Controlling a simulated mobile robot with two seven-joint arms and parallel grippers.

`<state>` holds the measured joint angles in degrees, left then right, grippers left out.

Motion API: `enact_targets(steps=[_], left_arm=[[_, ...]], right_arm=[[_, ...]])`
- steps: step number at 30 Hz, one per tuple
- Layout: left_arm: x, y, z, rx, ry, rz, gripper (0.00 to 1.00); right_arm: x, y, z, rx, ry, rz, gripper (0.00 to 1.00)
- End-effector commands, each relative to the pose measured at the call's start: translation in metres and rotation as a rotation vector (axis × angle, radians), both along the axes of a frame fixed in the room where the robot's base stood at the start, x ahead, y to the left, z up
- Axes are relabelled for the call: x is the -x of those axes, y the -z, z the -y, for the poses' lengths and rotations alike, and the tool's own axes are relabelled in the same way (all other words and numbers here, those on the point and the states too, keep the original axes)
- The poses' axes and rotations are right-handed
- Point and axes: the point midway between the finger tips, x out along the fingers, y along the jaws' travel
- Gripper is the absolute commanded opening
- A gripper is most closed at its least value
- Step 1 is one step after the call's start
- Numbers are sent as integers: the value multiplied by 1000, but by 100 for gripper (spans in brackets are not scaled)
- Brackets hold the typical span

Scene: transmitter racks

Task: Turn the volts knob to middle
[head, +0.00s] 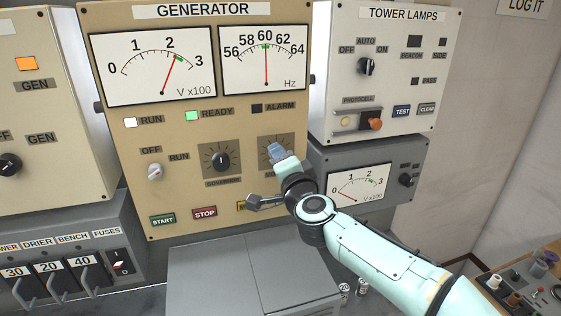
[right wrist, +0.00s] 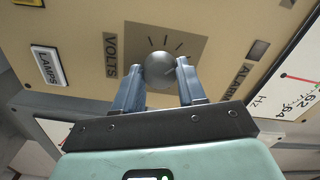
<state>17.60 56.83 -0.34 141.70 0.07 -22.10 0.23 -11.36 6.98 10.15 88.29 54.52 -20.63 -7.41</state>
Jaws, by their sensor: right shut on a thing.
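The volts knob (right wrist: 160,70) is a round dark grey knob on a square dial plate, beside the VOLTS label (right wrist: 111,53) in the right wrist view. My right gripper (right wrist: 162,78) has its two blue fingers on either side of the knob, shut on it. In the head view the right gripper (head: 277,152) reaches the dial plate (head: 268,142) at the generator panel's lower right and hides the knob. The V x100 meter (head: 155,65) has its red needle a little above 2, near a green mark. My left gripper is not in view.
The tan generator panel (head: 190,220) also carries a governor knob (head: 220,160), a START button (head: 162,220) and a STOP button (head: 204,212). The tower lamps panel (head: 400,90) is at right. A grey box (head: 230,270) stands below.

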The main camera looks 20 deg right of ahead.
Motion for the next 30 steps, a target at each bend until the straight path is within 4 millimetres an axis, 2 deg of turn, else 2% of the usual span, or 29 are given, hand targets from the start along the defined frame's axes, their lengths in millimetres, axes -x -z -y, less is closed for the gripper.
enact_targets(steps=[18, 30], left_arm=[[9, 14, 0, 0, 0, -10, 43], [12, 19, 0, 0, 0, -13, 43]], right_arm=[[0, -1, 0, -562, 1, -18, 10], [0, -2, 0, -766, 1, -25, 10]])
